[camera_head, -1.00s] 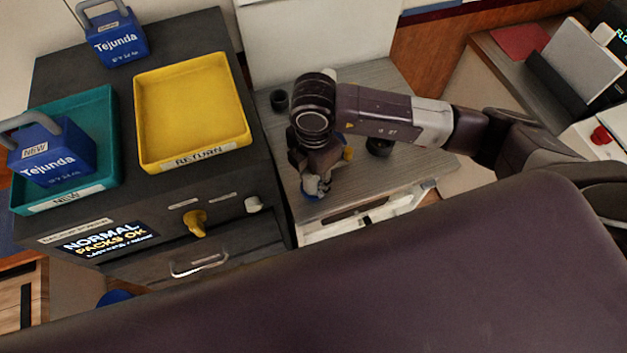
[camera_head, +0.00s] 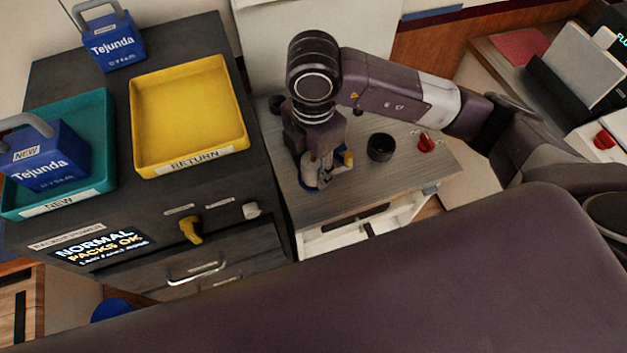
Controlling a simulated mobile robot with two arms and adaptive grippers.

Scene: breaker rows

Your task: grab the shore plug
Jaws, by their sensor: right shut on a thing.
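My right gripper (camera_head: 322,176) points down at the grey wood-look counter (camera_head: 405,195), near its front left part. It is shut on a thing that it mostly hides. A blue edge (camera_head: 311,189) and some pale grey show around the fingertips, and the blue part looks like the shore plug; its full shape cannot be made out. A small yellow part (camera_head: 348,158) shows beside the fingers, and I cannot tell what it belongs to. My left gripper is not in view.
A black round cup-like socket (camera_head: 380,147) and a red knob-like thing (camera_head: 426,142) are on the counter to the right. The dark cabinet at left bears a yellow RETURN tray (camera_head: 196,161), a teal NEW tray (camera_head: 100,130) and blue Tejunda packs (camera_head: 113,45).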

